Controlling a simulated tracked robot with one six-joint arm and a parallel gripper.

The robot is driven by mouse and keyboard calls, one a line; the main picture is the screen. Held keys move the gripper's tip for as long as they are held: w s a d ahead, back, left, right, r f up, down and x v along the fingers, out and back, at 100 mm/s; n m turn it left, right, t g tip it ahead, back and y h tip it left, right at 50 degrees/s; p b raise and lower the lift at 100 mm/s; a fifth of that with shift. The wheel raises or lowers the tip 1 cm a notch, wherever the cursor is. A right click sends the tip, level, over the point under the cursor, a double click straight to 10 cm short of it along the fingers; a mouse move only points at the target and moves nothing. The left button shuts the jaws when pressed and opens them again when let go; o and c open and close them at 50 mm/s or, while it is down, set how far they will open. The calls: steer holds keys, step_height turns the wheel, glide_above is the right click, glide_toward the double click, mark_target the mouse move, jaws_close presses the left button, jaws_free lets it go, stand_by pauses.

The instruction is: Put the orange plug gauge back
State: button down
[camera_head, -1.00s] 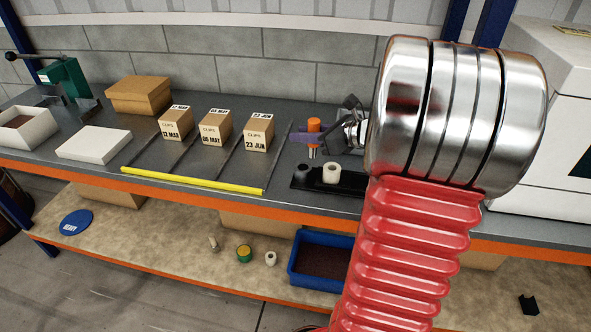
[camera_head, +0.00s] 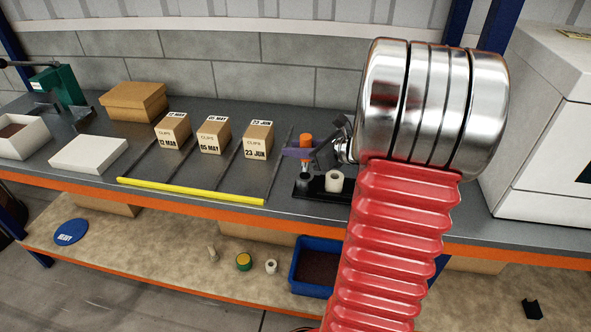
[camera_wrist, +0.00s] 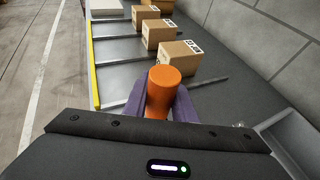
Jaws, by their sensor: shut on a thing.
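The orange plug gauge (camera_head: 305,140) is upright in my gripper (camera_head: 299,153), with its metal lower end pointing down. My gripper's purple fingers are closed around it. The wrist view shows the gauge's orange top (camera_wrist: 165,76) between the fingers (camera_wrist: 160,105). Below it, a black tray (camera_head: 318,195) on the bench holds a dark round piece (camera_head: 303,179) and a white ring-shaped piece (camera_head: 333,181). The gauge's lower end is just above or at the dark piece; I cannot tell whether they touch. The wrist view hides the gauge's lower end.
Cartons (camera_head: 258,140) stand in lanes left of my gripper, behind a yellow strip (camera_head: 190,191). A white machine (camera_head: 545,140) stands at the right. The lower shelf holds a blue bin (camera_head: 296,270) and small round parts. Bare bench lies between the lanes and the tray.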

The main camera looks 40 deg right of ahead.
steer(key=shift+f, duration=1)
steer(key=shift+f, duration=1.85)
steer(key=shift+f, duration=0.1)
steer(key=c, duration=1.5)
jaws_free()
steer(key=shift+o, duration=0.2)
steer(key=v, duration=1.2)
